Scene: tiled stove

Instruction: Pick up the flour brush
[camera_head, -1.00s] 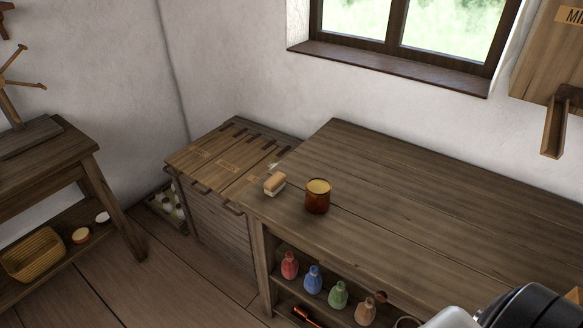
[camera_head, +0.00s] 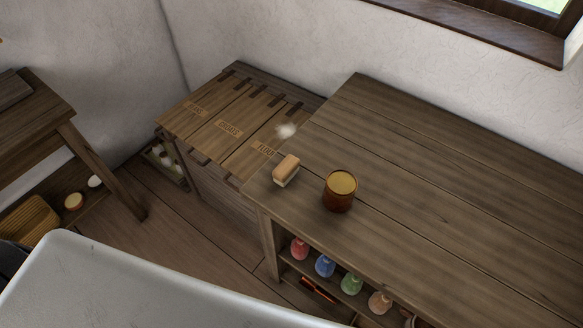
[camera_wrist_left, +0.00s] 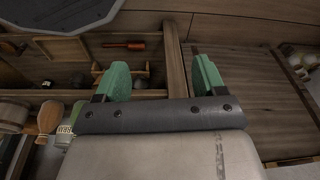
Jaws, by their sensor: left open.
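The brush (camera_head: 286,171), with a wooden back and pale bristles, lies on the near left corner of the wooden table (camera_head: 430,170) in the head view. It is just left of a brown jar (camera_head: 340,191) and apart from it. My left gripper (camera_wrist_left: 161,76) shows in the left wrist view with its two green fingers wide apart and nothing between them. The brush does not show in that view. In the head view a white part of my arm fills the lower left, and no gripper shows. My right gripper is in neither view.
Coloured bottles (camera_head: 325,266) stand on the shelf below the table. An orange-handled tool (camera_wrist_left: 124,45) shows in the wrist view. The table's right side is clear.

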